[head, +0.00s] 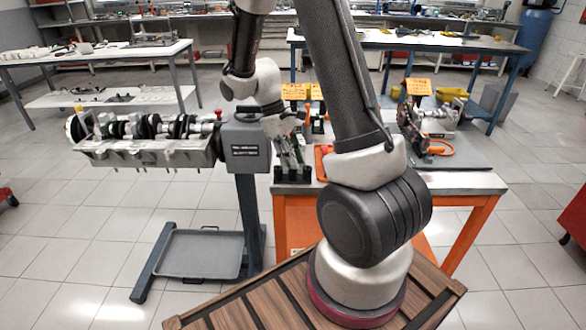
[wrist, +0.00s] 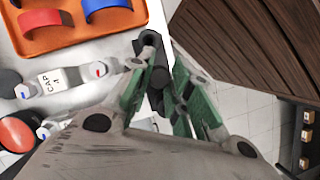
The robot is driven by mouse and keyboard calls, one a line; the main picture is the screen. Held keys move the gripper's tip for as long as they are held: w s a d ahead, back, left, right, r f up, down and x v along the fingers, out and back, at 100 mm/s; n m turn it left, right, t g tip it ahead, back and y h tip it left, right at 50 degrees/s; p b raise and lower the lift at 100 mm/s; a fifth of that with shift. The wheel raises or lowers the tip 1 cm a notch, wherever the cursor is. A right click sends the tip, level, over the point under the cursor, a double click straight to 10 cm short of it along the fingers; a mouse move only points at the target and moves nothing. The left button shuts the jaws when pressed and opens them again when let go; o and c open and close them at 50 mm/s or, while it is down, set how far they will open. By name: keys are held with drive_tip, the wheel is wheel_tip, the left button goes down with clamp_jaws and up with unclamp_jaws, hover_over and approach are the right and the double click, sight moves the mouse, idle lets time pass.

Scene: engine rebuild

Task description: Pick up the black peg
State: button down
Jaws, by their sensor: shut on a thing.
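My gripper (head: 290,160) reaches down over the near left corner of the orange workbench (head: 460,183). In the wrist view its green-padded fingers (wrist: 160,85) are closed in on a black peg (wrist: 150,42), shown as a dark cylinder with a round end. The fingers hide part of the peg. In the head view a small black block (head: 292,178) sits on the bench just below the fingertips. I cannot make out the peg apart from the gripper there, nor tell whether it is clear of what is below it.
An orange tray (wrist: 70,42) with red and blue curved shells lies beside the gripper, near a cap marked CAP 4 (wrist: 50,82). Left of the bench, an engine block (head: 150,152) with a crankshaft is on a stand. A metal assembly (head: 430,120) occupies the bench's right side.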

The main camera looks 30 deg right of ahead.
wheel_tip(320, 180, up, 10)
idle(0.6)
